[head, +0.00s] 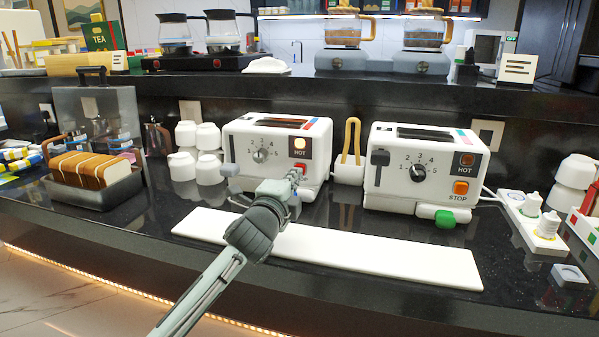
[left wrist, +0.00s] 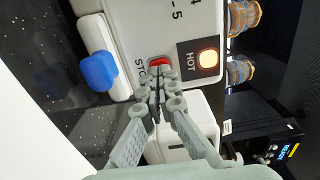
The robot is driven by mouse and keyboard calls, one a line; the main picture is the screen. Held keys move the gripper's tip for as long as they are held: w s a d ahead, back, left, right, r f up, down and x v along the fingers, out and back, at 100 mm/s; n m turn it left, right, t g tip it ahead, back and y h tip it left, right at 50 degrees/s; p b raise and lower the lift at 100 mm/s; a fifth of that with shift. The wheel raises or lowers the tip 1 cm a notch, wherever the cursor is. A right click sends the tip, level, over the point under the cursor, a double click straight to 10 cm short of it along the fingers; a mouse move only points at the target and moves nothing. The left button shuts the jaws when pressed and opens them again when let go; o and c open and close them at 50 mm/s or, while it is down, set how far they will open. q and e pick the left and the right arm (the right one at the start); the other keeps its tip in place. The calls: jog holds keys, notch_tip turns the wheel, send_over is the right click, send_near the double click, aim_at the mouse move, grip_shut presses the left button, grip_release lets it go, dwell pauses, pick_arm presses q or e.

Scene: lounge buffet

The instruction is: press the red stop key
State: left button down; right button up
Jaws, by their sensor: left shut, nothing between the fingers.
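The red stop key (head: 301,166) is on the front of the left toaster (head: 240,170), below its lit HOT lamp (head: 299,143). In the left wrist view the red key (left wrist: 159,62) shows just beyond my fingertips, partly covered by them, beside the lettering STOP. My left gripper (head: 294,178) is shut and empty, with its fingertips at the key. I cannot tell whether they touch it. The right toaster (head: 398,190) has an orange STOP key (head: 460,188). My right gripper is not in view.
A white board (head: 400,262) lies in front of the toasters, under my left arm. White cups (head: 208,137) and a bread case (head: 100,185) stand to the left. Wooden tongs (head: 350,140) stand between the toasters. A blue knob (left wrist: 100,70) sticks out near my gripper.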

pick_arm(q)
jog(key=shift+w+d, duration=0.25)
jog(key=shift+w, duration=0.45)
dwell(0.3)
jog(key=shift+s+a, duration=0.15)
jog(key=shift+s, duration=0.15)
jog(key=p+v, duration=0.1)
jog(key=v, duration=0.2)
jog(key=shift+s+a+p, duration=0.1)
jog(key=shift+s+p, duration=0.1)
jog(key=shift+p, duration=0.1)
jog(key=shift+v, duration=0.95)
